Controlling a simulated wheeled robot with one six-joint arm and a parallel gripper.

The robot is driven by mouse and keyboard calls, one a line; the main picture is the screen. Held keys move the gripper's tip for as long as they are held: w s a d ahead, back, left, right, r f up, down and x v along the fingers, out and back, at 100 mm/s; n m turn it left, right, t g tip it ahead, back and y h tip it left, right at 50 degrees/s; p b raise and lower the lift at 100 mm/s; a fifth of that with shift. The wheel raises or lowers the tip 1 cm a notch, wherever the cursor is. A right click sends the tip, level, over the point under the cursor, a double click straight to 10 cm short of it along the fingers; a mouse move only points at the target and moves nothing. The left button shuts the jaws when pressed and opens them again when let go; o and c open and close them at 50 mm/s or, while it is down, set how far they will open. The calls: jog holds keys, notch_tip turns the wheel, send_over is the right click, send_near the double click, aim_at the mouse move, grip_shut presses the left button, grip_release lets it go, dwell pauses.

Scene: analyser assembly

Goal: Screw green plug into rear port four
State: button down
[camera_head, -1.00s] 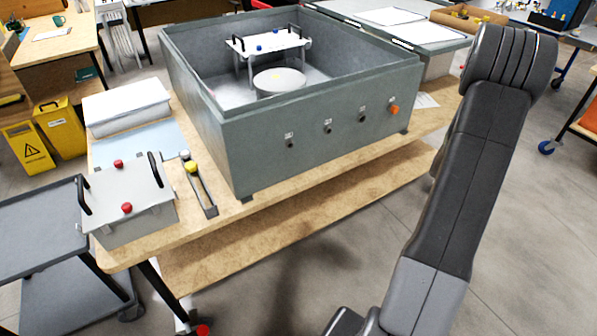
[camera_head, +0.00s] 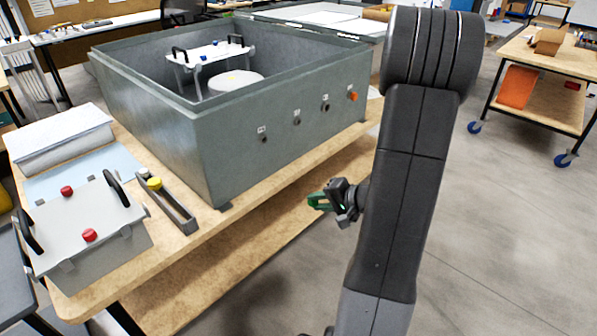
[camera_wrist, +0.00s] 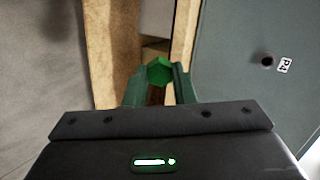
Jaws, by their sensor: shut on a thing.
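My gripper (camera_head: 317,201) is shut on the green plug (camera_wrist: 159,72), whose hexagonal green end shows between the fingertips in the wrist view. In the head view the gripper is in front of the grey analyser housing (camera_head: 225,150), clear of its wall, pointing left. In the wrist view the port marked P4 (camera_wrist: 267,61) is an open dark hole at the upper right, apart from the plug. The housing's near wall carries a row of labelled ports; three show as dark holes and the far right one holds an orange plug (camera_head: 352,96). The labels are too small to read there.
The wooden bench (camera_head: 185,246) bears the housing, with a lower shelf (camera_head: 235,265) below. A grey lidded box (camera_head: 90,235) with red knobs and a narrow holder with a yellow plug (camera_head: 154,183) stand at left. Open floor lies to the right.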

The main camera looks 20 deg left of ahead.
jog(key=w+a+r+m+t+y+b, duration=0.2)
jog(key=a+r+t+y+b, duration=0.35)
jog(key=r, duration=0.55)
jog(key=w+a+n+g+b, duration=0.1)
jog(key=w+a+n+b, duration=0.2)
jog(key=a+n, duration=0.4)
jog(key=f+n, duration=0.1)
jog(key=n, duration=0.4)
jog(key=shift+a+n, duration=0.4)
jog(key=n+b, duration=0.3)
jog(key=b, duration=0.6)
jog(key=shift+a+n, duration=0.15)
jog(key=shift+n, duration=0.25)
jog(key=n+b, duration=0.3)
jog(key=b, duration=0.4)
jog(key=shift+a, duration=0.1)
jog(key=n+b, duration=0.2)
jog(key=b, duration=0.2)
jog(key=shift+r+b, duration=0.1)
jog(key=shift+b, duration=0.2)
